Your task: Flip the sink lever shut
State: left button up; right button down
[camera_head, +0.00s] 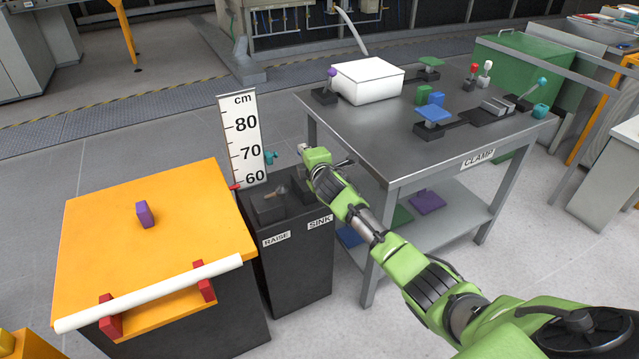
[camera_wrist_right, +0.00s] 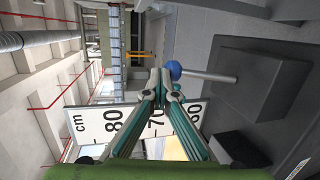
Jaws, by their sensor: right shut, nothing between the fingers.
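The black control box (camera_head: 289,262) bears a SINK label (camera_head: 320,221) on its right and a RAISE label (camera_head: 276,238) on its left. In the right wrist view, a lever (camera_wrist_right: 210,75) with a blue ball knob (camera_wrist_right: 174,70) projects from a dark block. Its label does not show there. My right gripper (camera_head: 304,153) is over the SINK side and hides part of it in the head view. In its wrist view the gripper (camera_wrist_right: 164,84) is shut and empty, its fingertips close to the blue knob; contact is unclear. My left gripper is not in view.
A cm scale board (camera_head: 243,140) stands behind the box. An orange-topped cabinet (camera_head: 105,220) with a white bar is at left. A grey metal table (camera_head: 390,145) marked CLAMP stands right, close to my right arm. Open floor (camera_head: 160,140) lies behind the cabinet.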

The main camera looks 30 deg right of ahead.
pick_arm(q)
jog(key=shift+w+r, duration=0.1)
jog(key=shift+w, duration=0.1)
pick_arm(e)
jog(key=v, duration=1.2)
dwell(0.6)
